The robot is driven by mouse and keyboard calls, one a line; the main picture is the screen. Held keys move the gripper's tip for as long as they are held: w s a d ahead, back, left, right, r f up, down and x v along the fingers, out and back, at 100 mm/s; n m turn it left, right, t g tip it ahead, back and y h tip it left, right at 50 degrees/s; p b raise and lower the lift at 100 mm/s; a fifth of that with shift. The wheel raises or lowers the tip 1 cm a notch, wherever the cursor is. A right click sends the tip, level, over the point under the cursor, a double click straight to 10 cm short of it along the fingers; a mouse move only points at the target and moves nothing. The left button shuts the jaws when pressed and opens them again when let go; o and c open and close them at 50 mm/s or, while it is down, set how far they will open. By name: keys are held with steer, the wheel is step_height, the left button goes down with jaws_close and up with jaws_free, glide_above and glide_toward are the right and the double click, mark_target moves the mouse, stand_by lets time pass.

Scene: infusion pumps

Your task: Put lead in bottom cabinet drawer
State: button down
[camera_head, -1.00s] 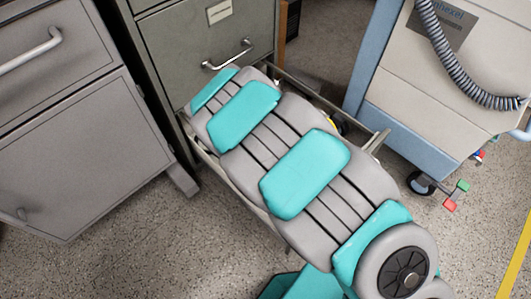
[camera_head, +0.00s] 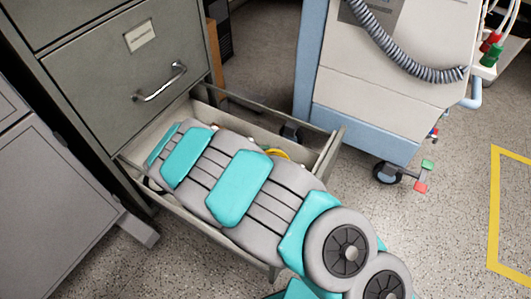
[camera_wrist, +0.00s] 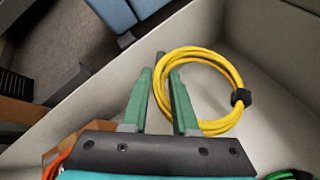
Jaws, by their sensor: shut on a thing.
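The lead is a yellow coiled cable (camera_wrist: 222,62) with a black strap (camera_wrist: 240,97). In the wrist view my gripper (camera_wrist: 165,82) has its green fingers at the left side of the coil and is shut on it. The coil is within the walls of the open bottom cabinet drawer (camera_wrist: 265,45); whether it touches the drawer floor I cannot tell. In the head view the drawer (camera_head: 332,150) is pulled out under my arm, and a bit of the yellow lead (camera_head: 278,153) shows beside the arm. My gripper is hidden there by the arm.
An orange cable (camera_wrist: 60,158) and a green coil (camera_wrist: 288,175) show at the bottom of the wrist view. The grey cabinet (camera_head: 110,85) stands behind the drawer. A white and blue cart (camera_head: 385,95) stands close on its right. Speckled floor is free at the right.

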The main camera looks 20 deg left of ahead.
steer(key=shift+f, duration=0.15)
steer(key=shift+f, duration=0.35)
steer(key=shift+f, duration=0.1)
steer(key=c, duration=0.7)
jaws_free()
steer(key=shift+r, duration=0.35)
steer(key=p+v, duration=0.2)
steer(key=v, duration=1)
steer(key=shift+r, duration=0.25)
